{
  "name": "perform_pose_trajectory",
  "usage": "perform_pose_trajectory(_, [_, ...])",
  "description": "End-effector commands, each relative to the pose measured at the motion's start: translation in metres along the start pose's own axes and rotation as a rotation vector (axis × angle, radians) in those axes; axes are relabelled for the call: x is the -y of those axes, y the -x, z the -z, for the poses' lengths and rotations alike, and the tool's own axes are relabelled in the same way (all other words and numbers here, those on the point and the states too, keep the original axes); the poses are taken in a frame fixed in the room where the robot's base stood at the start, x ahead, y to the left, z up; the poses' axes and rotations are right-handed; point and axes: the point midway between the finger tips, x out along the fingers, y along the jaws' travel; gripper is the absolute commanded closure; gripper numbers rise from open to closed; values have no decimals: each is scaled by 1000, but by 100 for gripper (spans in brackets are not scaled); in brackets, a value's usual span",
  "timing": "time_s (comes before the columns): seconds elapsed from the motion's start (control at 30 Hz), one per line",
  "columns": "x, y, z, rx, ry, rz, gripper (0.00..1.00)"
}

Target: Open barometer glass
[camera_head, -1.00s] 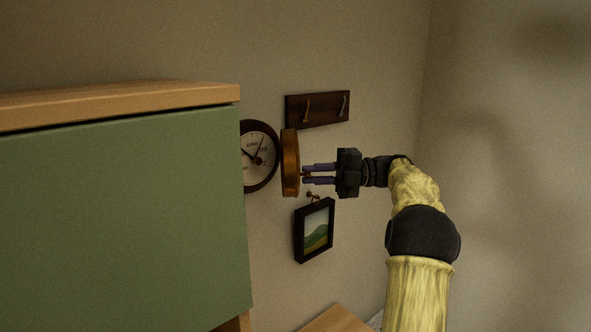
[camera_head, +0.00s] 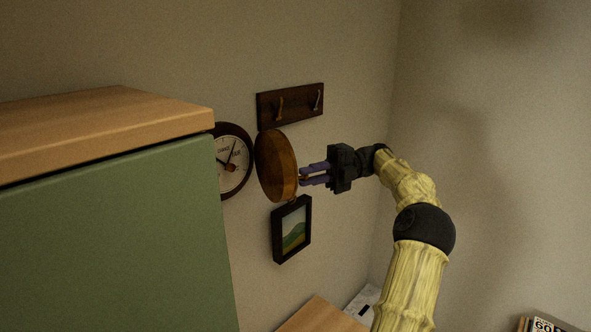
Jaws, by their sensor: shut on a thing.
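The barometer (camera_head: 243,171) hangs on the wall, with a dark round rim and a white dial; the green cabinet hides part of its left side. Its round, brown-rimmed glass (camera_head: 273,165) stands swung out from the dial, to the right of it, with its broad brown face showing. My gripper (camera_head: 301,177) comes from the right and is shut at the right edge of the glass. The small part between the fingertips is too small to make out clearly.
A green cabinet (camera_head: 110,240) with a wooden top (camera_head: 100,130) fills the left. A dark hook rack (camera_head: 291,104) hangs just above the glass, and a framed picture (camera_head: 291,230) just below. A wooden surface (camera_head: 322,317) lies low. Wall to the right is bare.

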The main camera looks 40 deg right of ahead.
Motion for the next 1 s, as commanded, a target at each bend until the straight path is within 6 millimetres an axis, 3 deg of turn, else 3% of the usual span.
perform_pose_trajectory(0.57, [1, 6, 4, -6, -1, 1, 100])
perform_pose_trajectory(0.6, [1, 6, 4, -5, -1, 1, 77])
perform_pose_trajectory(0.67, [1, 7, 5, -4, -1, 1, 65])
perform_pose_trajectory(1.0, [0, 9, 6, -3, 0, 0, 62])
